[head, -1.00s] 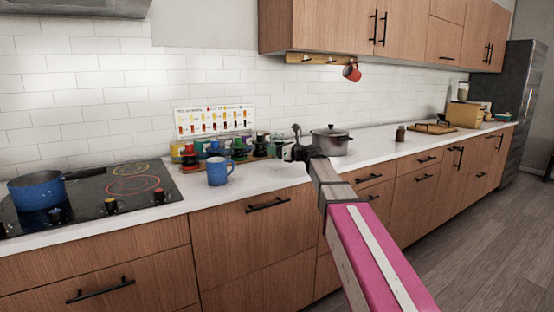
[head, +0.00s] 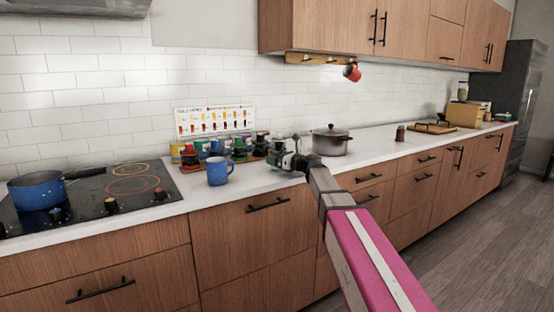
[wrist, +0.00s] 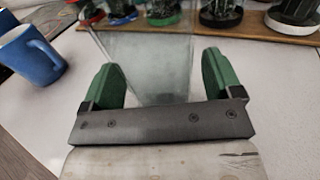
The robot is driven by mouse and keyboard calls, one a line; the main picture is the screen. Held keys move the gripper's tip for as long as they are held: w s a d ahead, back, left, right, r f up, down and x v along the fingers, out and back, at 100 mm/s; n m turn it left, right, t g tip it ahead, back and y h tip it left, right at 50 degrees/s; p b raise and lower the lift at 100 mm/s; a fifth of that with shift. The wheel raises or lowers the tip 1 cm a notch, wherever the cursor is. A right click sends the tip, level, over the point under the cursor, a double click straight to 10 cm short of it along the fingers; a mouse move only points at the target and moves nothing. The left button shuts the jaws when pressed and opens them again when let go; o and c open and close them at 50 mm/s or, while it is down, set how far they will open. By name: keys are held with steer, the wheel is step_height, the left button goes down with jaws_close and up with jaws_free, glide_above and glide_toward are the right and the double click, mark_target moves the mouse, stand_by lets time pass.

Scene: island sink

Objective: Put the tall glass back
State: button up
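The tall glass (wrist: 155,65) is clear and shows in the wrist view, wide at the top and narrowing downward. It stands over the white counter between and just beyond the green fingers of my gripper (wrist: 160,82). The fingers are spread, with a visible gap on the right side of the glass; I cannot tell if the left finger touches it. In the head view my gripper (head: 285,158) is low over the counter, right of the blue mug. The glass is too faint to make out there.
A blue mug (head: 219,171) stands left of my gripper and also shows in the wrist view (wrist: 32,52). Several jars on a wooden board (wrist: 262,24) stand behind. A lidded pot (head: 330,141) is to the right. The stove with a blue pan (head: 38,190) is at left.

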steer(key=shift+s+d+r, duration=0.1)
steer(key=shift+d+r, duration=0.05)
steer(key=v, duration=1.1)
steer(key=shift+s+d, duration=0.2)
steer(key=shift+d, duration=0.05)
